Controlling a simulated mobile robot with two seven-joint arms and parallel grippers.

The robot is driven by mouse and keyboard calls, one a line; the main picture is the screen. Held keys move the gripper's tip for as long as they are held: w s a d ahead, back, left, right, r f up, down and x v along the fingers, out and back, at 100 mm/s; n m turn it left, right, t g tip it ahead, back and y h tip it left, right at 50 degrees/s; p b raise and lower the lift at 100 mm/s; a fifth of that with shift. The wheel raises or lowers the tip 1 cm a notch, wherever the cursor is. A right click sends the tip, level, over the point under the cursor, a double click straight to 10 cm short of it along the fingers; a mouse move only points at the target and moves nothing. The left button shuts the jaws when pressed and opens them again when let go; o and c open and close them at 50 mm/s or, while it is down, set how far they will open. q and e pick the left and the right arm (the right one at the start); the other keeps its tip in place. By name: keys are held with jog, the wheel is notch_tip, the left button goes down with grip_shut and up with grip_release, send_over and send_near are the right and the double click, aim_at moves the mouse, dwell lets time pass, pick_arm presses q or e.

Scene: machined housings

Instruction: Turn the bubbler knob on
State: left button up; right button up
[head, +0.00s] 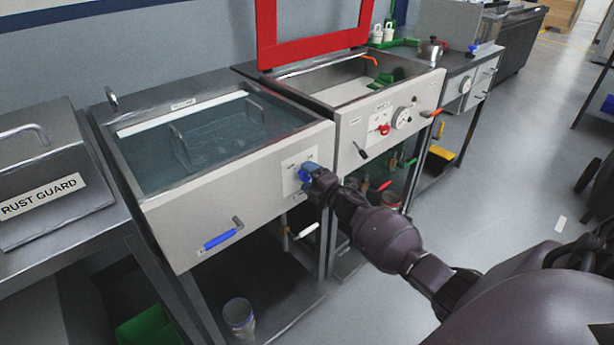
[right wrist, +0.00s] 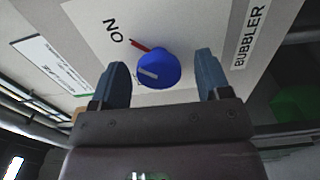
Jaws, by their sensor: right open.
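The blue bubbler knob (right wrist: 158,70) sits on a white plate (right wrist: 90,30) on the front panel of the water-filled tank (head: 190,215). Its white pointer line points left in the right wrist view, away from the red mark beside the upside-down "ON" lettering. A "BUBBLER" label (right wrist: 248,38) is to the right. My right gripper (right wrist: 162,76) is open, with one finger on each side of the knob and visible gaps between. In the head view my right gripper (head: 318,182) is at the panel and largely hides the knob. My left gripper is out of view.
A blue-handled lever (head: 220,240) sticks out low on the same tank front. A second tank (head: 385,118) with a red knob and gauge stands to the right. A lidded rust guard box (head: 40,175) is at left. The floor at right is mostly clear.

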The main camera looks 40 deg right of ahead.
jog(key=s+p, duration=0.1)
jog(key=s, duration=0.8)
jog(key=shift+s+d, duration=0.35)
jog(key=shift+s, duration=0.05)
